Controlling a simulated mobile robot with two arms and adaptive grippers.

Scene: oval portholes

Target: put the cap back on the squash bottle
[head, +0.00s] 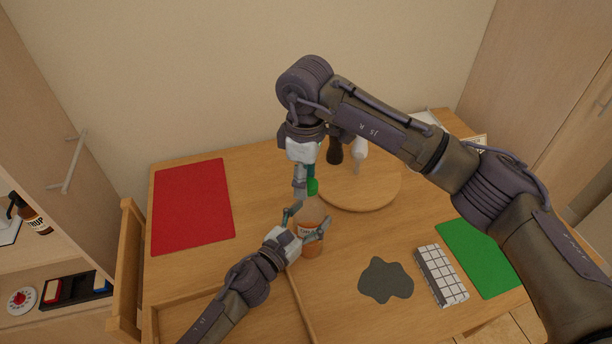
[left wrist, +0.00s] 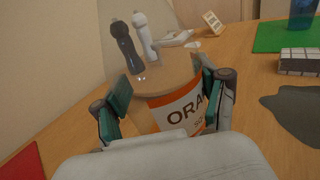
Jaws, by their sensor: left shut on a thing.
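The squash bottle (head: 312,250) stands on the table, with orange contents and a pale upper part. My left gripper (head: 308,230) is shut around its body. In the left wrist view the bottle's label (left wrist: 180,108) shows between the two fingers. I cannot tell whether the cap touches the bottle's neck, as the fingers partly hide that spot.
A round wooden board (head: 375,192) is behind the bottle, with a dark mill (head: 334,152) and a white mill (head: 360,150) by it. A red mat (head: 192,205) lies left; a dark grey patch (head: 386,280), a gridded block (head: 441,275) and a green mat (head: 480,257) lie right.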

